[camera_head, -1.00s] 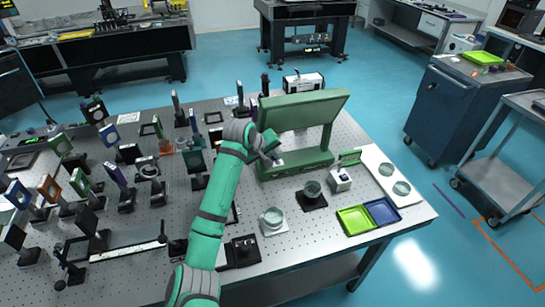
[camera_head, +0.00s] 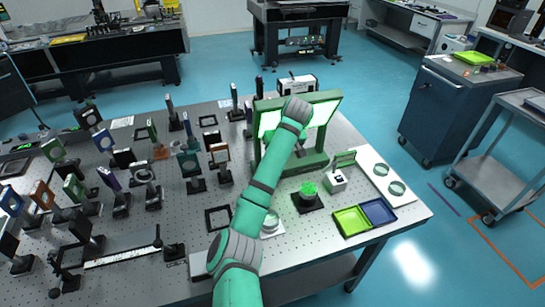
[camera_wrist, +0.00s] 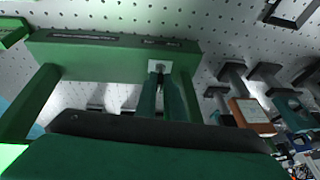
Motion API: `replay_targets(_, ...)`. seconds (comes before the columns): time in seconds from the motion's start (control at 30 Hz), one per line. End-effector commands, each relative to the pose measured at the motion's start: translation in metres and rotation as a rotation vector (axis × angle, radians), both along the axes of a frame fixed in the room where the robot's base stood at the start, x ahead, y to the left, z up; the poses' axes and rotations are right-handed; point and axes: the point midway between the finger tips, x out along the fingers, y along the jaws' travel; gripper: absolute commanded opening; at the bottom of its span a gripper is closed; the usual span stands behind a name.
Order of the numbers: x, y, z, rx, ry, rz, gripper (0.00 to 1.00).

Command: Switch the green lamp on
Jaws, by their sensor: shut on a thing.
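The green lamp (camera_head: 268,124) stands on the perforated table, its panel glowing bright green on both sides of my arm. Its green base (camera_wrist: 105,60) fills the upper middle of the wrist view, with a small white switch plate (camera_wrist: 158,67) on it. My gripper (camera_wrist: 159,88) reaches down to this plate, its fingers close together on the small switch part there. The switch itself is mostly hidden between the fingers.
A small white device (camera_head: 335,181), a green tray (camera_head: 351,221) and a blue tray (camera_head: 379,211) are at right. Several optic mounts crowd the left side.

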Motion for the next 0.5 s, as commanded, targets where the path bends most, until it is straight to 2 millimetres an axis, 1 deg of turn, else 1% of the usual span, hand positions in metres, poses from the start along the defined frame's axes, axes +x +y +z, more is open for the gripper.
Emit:
replay_targets(0.03, 0.001, -0.005, 0.0, 0.043, 0.016, -0.003, 0.0)
replay_targets(0.2, 0.003, -0.011, -0.002, 0.176, 0.061, -0.002, 0.0)
replay_targets(0.5, 0.005, -0.019, -0.006, 0.339, 0.113, -0.001, 0.0)
